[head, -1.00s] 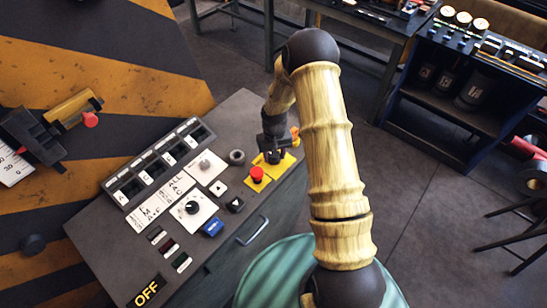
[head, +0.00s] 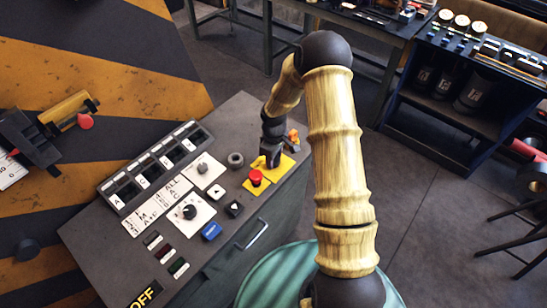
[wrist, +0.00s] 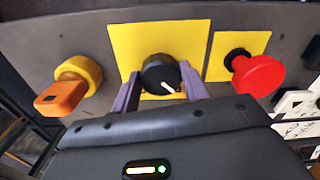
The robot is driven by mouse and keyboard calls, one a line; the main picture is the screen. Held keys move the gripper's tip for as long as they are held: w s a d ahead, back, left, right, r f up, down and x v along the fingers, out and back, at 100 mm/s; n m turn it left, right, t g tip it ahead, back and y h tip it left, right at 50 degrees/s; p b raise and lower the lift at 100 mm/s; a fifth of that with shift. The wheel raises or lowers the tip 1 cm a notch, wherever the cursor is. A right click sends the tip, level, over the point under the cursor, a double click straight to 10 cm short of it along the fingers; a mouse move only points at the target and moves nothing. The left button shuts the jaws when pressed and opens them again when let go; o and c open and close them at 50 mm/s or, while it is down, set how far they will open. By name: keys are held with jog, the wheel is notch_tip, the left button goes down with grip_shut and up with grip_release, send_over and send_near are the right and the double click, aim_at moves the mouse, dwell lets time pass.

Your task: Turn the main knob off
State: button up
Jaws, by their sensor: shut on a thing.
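A black round knob (wrist: 160,75) with a white pointer line sits on a yellow plate (wrist: 190,40) in the wrist view. The pointer slants toward the lower right of that view. My gripper (wrist: 160,88) has its two purple fingers on either side of the knob and is shut on it. In the head view my gripper (head: 270,157) is over the yellow plate at the far right corner of the control console, and it hides the knob there.
A red mushroom button (wrist: 260,75) is right of the knob in the wrist view. An orange key-like part (wrist: 60,97) in a yellow collar is left of it. The grey console (head: 110,240) also carries another black knob (head: 189,212), a blue button (head: 211,231) and an OFF label (head: 146,295).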

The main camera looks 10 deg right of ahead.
dwell(0.4)
jog(key=o, duration=1)
jog(key=shift+r, duration=0.1)
jog(key=shift+r, duration=0.6)
notch_tip(320, 180, up, 16)
jog(key=b, duration=0.3)
jog(key=shift+a, duration=0.1)
